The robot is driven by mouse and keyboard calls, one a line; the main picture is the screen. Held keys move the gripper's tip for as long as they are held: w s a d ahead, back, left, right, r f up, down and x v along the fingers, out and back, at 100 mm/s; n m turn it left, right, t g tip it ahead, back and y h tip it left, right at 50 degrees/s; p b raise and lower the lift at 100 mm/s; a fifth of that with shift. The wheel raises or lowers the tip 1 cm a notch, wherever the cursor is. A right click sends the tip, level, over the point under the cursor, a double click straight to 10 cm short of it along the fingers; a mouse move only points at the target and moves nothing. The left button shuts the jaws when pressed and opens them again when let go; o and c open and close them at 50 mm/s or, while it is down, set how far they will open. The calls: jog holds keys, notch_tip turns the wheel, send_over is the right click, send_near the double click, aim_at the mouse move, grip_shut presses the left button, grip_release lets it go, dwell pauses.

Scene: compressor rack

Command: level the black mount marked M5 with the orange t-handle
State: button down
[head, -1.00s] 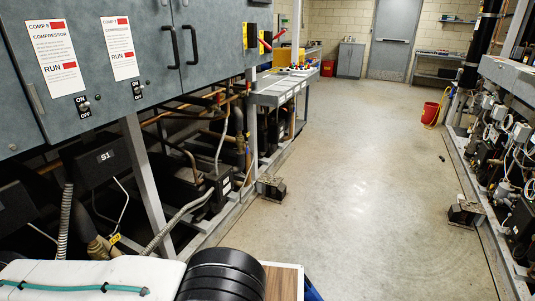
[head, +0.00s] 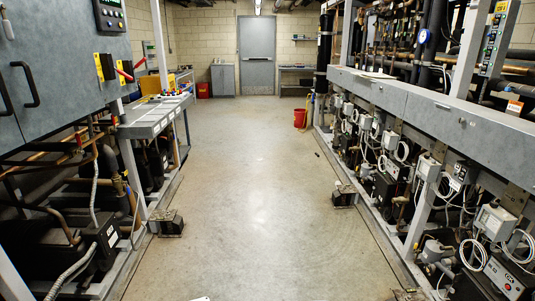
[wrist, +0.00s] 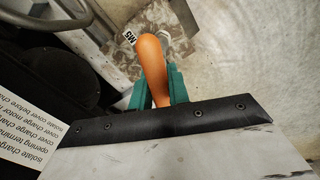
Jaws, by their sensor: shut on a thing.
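The orange t-handle (wrist: 153,65) is between the teal fingers of my gripper (wrist: 159,87) in the wrist view. My gripper is shut on it.
The concrete floor (head: 255,165) between the racks is clear. The left rack's frame and pipes and the right rack (head: 430,105) with wired boxes border it. A red bucket (head: 300,118) stands farther back. Dark rounded housings (wrist: 50,70) lie close left in the wrist view.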

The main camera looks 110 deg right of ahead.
jog(key=shift+w+r, duration=0.2)
jog(key=shift+r, duration=2.15)
jog(key=shift+s, duration=0.1)
